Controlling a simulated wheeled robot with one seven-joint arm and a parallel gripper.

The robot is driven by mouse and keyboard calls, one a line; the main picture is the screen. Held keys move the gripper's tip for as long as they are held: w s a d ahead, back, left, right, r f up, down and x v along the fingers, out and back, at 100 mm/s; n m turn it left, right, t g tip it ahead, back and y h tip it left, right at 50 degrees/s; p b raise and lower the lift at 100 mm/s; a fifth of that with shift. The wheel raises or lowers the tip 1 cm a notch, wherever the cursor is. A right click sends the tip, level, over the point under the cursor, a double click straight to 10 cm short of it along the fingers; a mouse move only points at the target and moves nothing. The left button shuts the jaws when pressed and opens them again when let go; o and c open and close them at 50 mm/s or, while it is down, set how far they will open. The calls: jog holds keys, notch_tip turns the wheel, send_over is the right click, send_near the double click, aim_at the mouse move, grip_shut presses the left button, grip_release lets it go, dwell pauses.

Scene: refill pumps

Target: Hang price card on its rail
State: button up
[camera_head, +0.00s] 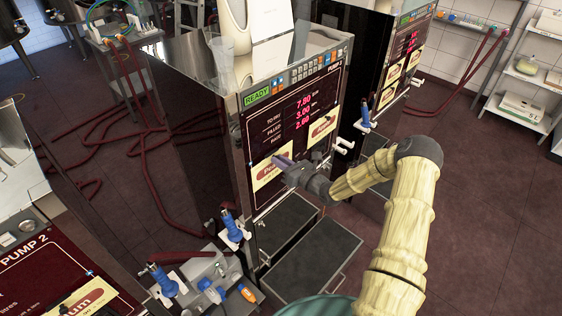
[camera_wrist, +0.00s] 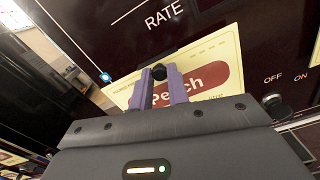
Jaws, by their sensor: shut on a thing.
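The price card (camera_wrist: 207,74) is cream with a red oval reading "Peach". The fingers and gripper body hide the card's lower left part. A small blue-and-white stud (camera_wrist: 106,77) is beside the card's left end. I cannot tell whether the card hangs on a rail.
A second cream card (camera_head: 322,126) is on the same pump, to the upper right. Blue nozzles (camera_head: 232,226) stand at the pump's lower left. A neighbouring pump (camera_head: 403,55) stands behind right. A switch (camera_wrist: 276,103) marked OFF and ON is right of the gripper.

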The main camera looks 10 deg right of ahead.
jog(key=shift+f, duration=0.2)
jog(key=o, duration=0.9)
jog(key=b+v, duration=0.6)
jog(key=v, duration=1.1)
jog(key=shift+s+d+r, duration=0.1)
